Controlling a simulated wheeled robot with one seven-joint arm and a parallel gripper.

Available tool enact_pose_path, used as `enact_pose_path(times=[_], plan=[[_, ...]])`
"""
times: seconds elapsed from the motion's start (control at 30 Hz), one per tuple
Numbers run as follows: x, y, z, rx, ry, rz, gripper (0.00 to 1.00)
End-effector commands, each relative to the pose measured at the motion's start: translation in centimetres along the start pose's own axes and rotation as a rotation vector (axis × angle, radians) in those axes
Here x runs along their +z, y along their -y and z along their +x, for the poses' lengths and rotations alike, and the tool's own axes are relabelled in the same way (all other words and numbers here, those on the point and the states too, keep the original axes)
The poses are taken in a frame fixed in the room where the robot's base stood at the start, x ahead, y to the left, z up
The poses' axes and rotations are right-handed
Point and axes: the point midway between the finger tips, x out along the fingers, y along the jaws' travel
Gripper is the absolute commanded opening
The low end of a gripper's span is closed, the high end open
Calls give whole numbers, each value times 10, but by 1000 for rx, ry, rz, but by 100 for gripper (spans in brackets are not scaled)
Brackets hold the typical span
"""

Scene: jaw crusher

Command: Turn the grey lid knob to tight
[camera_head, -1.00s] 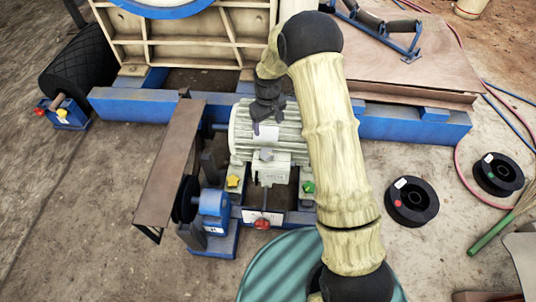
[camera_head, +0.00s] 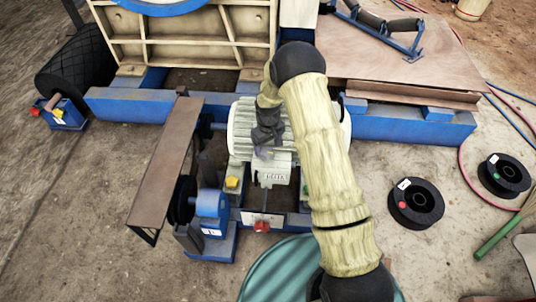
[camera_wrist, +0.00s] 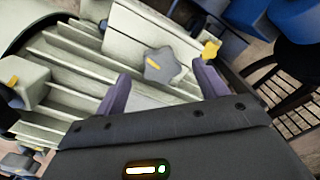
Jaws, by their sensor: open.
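The grey lid knob (camera_wrist: 160,66) is star-shaped with a yellow mark on its face. In the wrist view it sits on the pale lid of the ribbed grey motor (camera_wrist: 66,62). My gripper (camera_wrist: 163,88) is open, with its two purple fingertips apart on either side of and just below the knob in the picture. I see no contact with it. In the head view my gripper (camera_head: 262,153) is over the front of the motor (camera_head: 243,118), and the knob is hidden or too small to make out there.
A yellow knob (camera_head: 231,182) is at the motor's left foot; it also shows in the wrist view (camera_wrist: 211,50). A red knob (camera_head: 262,226) is in front on the blue frame. A brown belt guard (camera_head: 166,165) stands left. Black spools (camera_head: 415,204) lie right.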

Motion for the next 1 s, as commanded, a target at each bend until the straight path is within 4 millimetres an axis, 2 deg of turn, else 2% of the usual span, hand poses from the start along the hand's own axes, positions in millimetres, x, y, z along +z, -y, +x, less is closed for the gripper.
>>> enact_pose_path(times=[0.03, 0.2, 0.57, 0.6, 0.8, 0.83, 1.0], plan=[[0, 0, 13, 0, 1, 0, 72], [0, 0, 34, 0, 0, 0, 72], [0, 0, 40, 1, -1, 0, 72], [0, 0, 40, 1, -1, 0, 70], [0, 0, 40, 1, -1, 0, 31], [0, 0, 40, 1, -1, 0, 27], [0, 0, 39, 1, 0, 4, 27]])
